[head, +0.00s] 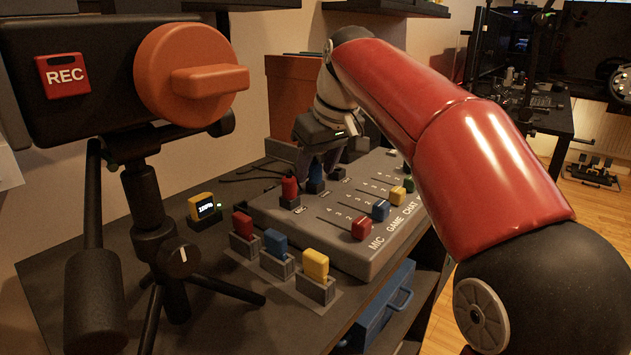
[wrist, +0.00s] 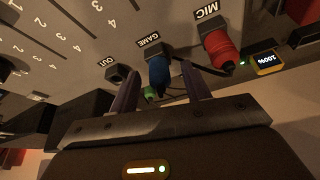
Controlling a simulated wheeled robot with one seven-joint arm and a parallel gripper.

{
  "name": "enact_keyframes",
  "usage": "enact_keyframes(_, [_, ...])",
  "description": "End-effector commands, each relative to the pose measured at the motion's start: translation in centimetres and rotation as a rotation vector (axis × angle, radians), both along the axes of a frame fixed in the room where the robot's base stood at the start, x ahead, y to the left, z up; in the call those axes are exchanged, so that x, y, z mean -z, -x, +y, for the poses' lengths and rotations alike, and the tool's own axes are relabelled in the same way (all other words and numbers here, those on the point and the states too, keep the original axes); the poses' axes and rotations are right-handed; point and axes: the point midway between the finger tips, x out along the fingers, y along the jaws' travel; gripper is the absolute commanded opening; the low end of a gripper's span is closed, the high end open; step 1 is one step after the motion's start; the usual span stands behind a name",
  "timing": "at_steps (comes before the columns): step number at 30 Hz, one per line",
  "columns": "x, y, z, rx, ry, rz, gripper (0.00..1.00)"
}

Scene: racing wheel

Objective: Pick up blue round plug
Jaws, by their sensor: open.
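The blue round plug (wrist: 159,74) sits at the GAME socket of the grey mixer (wrist: 75,45). It also shows low beneath my gripper in the head view (head: 316,186), partly hidden. My gripper (wrist: 160,72) is open, with one finger on each side of the blue plug in the wrist view. I cannot tell whether either finger touches it. In the head view my gripper (head: 318,160) points down at the mixer's back edge.
A red round plug (wrist: 219,48) is at the MIC socket, close beside the right finger. The OUT socket (wrist: 116,72) looks empty. A green piece (wrist: 150,92) shows behind the blue plug. Red, blue and yellow blocks (head: 316,265) stand before the mixer. A camera tripod (head: 160,245) stands at left.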

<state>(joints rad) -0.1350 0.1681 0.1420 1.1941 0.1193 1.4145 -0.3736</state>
Motion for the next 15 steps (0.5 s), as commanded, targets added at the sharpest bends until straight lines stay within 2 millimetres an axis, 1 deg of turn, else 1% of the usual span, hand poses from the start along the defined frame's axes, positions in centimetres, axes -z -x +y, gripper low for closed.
enact_keyframes(4, [-0.04,0.00,-0.01,0.000,0.000,0.000,0.46])
enact_keyframes(12, [-0.05,0.00,-0.03,0.000,0.000,0.000,0.11])
enact_keyframes(15, [-0.05,0.00,-0.03,0.000,0.000,0.000,0.00])
